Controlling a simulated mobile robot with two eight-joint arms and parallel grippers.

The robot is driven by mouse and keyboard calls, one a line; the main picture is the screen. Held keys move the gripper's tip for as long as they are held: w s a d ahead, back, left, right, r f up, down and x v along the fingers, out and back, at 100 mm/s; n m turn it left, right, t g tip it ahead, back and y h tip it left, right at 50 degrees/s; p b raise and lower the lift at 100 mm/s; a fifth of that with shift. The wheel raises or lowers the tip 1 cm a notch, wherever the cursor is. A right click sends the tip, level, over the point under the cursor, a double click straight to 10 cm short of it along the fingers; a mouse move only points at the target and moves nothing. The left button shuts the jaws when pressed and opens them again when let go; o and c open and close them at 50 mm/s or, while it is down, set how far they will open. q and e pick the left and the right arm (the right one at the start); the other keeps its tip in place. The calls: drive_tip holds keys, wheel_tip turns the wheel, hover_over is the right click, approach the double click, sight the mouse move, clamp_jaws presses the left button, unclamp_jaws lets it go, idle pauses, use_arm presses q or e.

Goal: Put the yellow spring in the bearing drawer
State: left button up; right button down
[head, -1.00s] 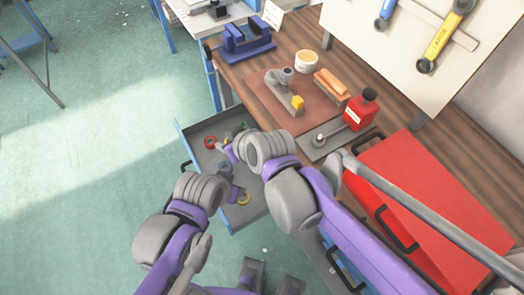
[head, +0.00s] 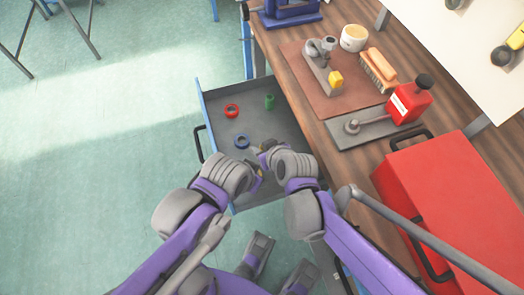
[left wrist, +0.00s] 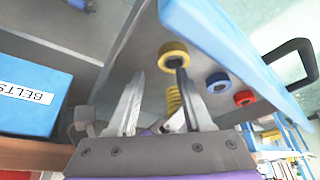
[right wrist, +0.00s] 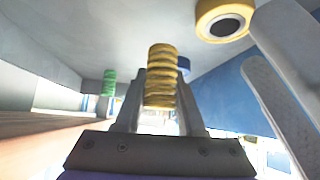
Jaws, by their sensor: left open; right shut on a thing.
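The yellow spring (right wrist: 162,75) stands upright between the fingers of my right gripper (right wrist: 160,90), which is shut on it. It also shows in the left wrist view (left wrist: 174,101). The open grey drawer (head: 283,130) holds a red bearing (head: 232,111), a blue bearing (head: 241,142), a green spring (head: 269,101) and a yellow bearing (left wrist: 174,54). My right gripper is low over the drawer; whether the spring touches its floor I cannot tell. My left gripper (left wrist: 160,78) is open and empty, close beside it. My arms hide the drawer's near part in the head view.
A blue box or drawer front labelled BELTS (left wrist: 32,92) shows in the left wrist view. The workbench (head: 290,62) carries a red bottle (head: 408,100), a brush (head: 378,70) and a red toolbox (head: 440,190). The drawer's far part has free floor.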

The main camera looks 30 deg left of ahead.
use_arm(q)
drive_tip(key=shift+f+b, duration=0.35)
drive_tip(key=shift+f, duration=0.1)
use_arm(e)
drive_tip(key=shift+f, duration=1.55)
use_arm(q)
drive_tip(key=shift+f, duration=0.2)
use_arm(e)
drive_tip(key=shift+f, duration=0.2)
drive_tip(key=c, duration=0.5)
unclamp_jaws()
use_arm(q)
drive_tip(key=shift+r, duration=0.15)
use_arm(e)
drive_tip(key=shift+r, duration=0.2)
use_arm(q)
drive_tip(key=shift+r, duration=0.15)
use_arm(e)
drive_tip(key=shift+d+r, duration=0.15)
drive_tip(key=shift+r, duration=0.05)
use_arm(q)
wheel_tip(320, 180, up, 3)
drive_tip(key=p, duration=0.2)
drive_tip(key=shift+p, duration=0.4)
use_arm(e)
drive_tip(key=v, duration=1.1)
drive_tip(key=shift+s+d+r, duration=0.15)
drive_tip(key=shift+s+r, duration=0.05)
